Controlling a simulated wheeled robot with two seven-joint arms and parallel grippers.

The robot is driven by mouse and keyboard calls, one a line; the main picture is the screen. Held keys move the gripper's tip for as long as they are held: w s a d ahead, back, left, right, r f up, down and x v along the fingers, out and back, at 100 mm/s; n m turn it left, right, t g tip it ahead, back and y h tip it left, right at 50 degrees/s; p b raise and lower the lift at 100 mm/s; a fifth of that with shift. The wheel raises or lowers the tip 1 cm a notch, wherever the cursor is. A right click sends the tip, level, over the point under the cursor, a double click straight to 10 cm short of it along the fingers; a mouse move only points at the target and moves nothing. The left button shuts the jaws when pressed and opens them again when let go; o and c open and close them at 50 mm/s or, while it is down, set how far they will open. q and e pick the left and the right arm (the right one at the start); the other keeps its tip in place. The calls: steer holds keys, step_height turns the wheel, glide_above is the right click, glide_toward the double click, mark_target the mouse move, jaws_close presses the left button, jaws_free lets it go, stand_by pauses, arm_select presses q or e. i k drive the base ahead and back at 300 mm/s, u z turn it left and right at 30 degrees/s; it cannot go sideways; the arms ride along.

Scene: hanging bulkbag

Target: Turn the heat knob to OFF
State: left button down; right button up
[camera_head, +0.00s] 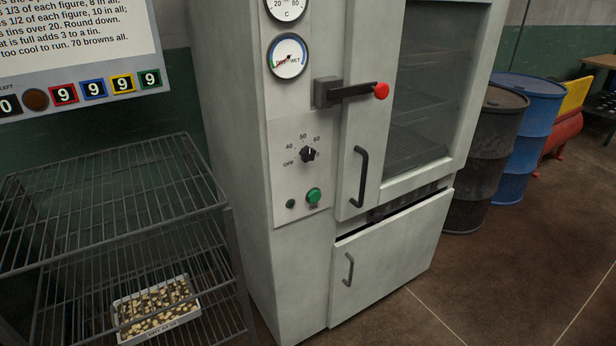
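The heat knob (308,154) is a small black knob on the pale front panel of a grey oven cabinet (240,130). Marks OFF, 40, 50 and 60 run around it, with OFF at its lower left and 60 at its upper right. The knob's pointer is too small to read for certain, but it does not clearly point at OFF. A green button (314,195) marked ON and a small dark round lamp (291,204) sit below the knob. Neither of my grippers is in view, and nothing touches the knob.
A black latch lever with a red ball (381,91) juts out above right of the knob. The door handle (360,177) is close on the right. A wire rack (110,200) holding a tray (198,306) stands at left. Two drums (490,150) stand at right. The floor in front is clear.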

mark_target(307, 154)
steer(key=z, duration=0.05)
steer(key=k, duration=0.8)
steer(key=u, duration=1)
steer(key=i, duration=0.85)
steer(key=z, duration=0.4)
steer(key=i, duration=0.9)
steer(key=z, duration=0.85)
